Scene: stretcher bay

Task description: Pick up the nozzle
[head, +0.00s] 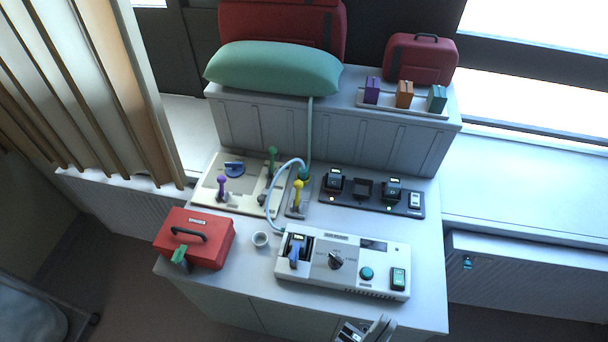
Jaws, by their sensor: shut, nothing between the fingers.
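I cannot tell for certain which part is the nozzle. A pale blue hose (275,198) arcs from the left end of the white console (325,281) to a teal fitting (305,174) on the cabinet top. Just in front of this fitting, a yellow upright piece (298,194) stands on a small grey base. A blue piece (294,253) sits in the console's left slot. My gripper (383,324) shows only partly at the bottom edge, in front of the console and apart from all these pieces. It is shut and empty.
Behind are a lever panel (211,193) and a dark switch panel (400,204). A green cushion (270,69) lies on the raised shelf. The cabinet's right front corner is clear.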

